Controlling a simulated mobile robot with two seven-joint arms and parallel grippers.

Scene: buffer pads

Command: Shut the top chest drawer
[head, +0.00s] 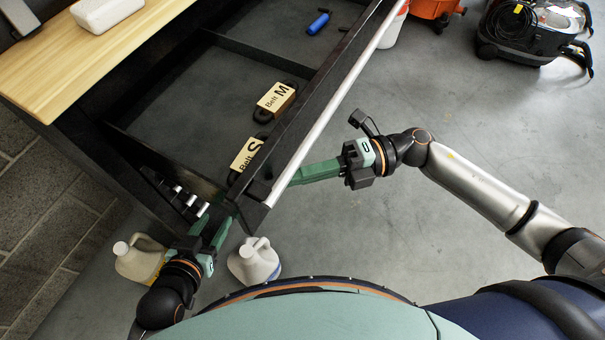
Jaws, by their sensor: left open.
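The top chest drawer (314,103) is pulled out from under the wooden top. It is dark, with a long silver bar handle (338,92) along its front. My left gripper (214,219) is open at the drawer's near side, close to its front corner; whether it touches is unclear. My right gripper (298,177) is in front of the drawer, its green fingers pointing at the handle's near end. Its fingertips are partly hidden by the drawer front, so its opening and contact cannot be told.
Two Belt boxes, M (276,99) and S (246,154), and a blue object (318,23) lie inside the drawer area. A white container (97,12) is on the wooden top (85,50). White jugs (254,262) stand below. A vacuum machine (530,30) is far right; the floor between is clear.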

